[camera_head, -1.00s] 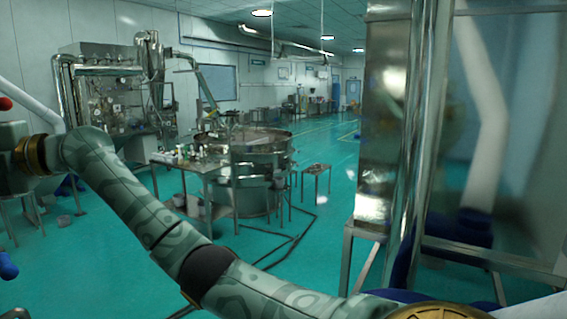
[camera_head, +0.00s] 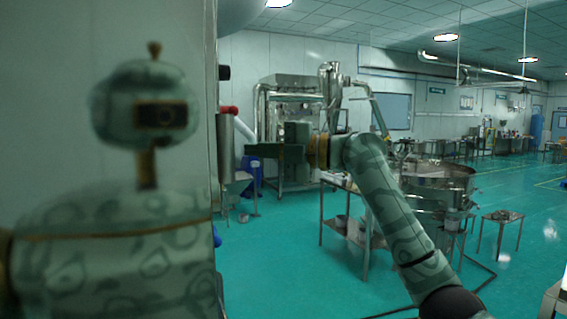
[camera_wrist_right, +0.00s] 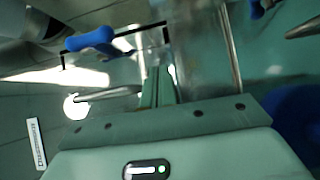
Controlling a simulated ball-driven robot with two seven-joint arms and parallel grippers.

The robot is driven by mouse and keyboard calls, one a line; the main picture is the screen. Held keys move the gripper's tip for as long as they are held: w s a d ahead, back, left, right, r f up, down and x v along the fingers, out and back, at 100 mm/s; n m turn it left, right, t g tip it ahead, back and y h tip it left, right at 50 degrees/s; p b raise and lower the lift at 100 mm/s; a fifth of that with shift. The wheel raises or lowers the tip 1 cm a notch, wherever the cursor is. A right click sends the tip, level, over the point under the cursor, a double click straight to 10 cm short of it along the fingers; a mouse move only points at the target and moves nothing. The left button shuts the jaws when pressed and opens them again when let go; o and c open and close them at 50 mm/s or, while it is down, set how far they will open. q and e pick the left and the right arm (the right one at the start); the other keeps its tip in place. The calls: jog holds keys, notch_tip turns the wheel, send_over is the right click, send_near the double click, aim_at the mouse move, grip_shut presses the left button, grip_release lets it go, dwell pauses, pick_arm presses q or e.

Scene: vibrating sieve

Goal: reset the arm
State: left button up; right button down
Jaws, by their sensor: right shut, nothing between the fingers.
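My right arm comes up from the lower right of the head view and bends left at its wrist. My right gripper (camera_head: 252,152) is at the end of it, dark green, pointing left, in front of the far wall equipment. In the right wrist view its fingers (camera_wrist_right: 158,85) are together with nothing between them. The gripper is in the air and no object is held. My left gripper is not in view.
A large reflective panel (camera_head: 60,60) fills the left side and mirrors me. A steel table (camera_head: 335,182) and round steel sieve vessel (camera_head: 440,200) stand behind my arm. A small table (camera_head: 500,216) stands right. The green floor (camera_head: 290,275) is open in front. A blue handle (camera_wrist_right: 92,40) shows near the wrist.

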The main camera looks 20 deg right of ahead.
jog(key=v, duration=0.4)
jog(key=shift+s+d+b, duration=0.15)
jog(key=shift+b, duration=0.25)
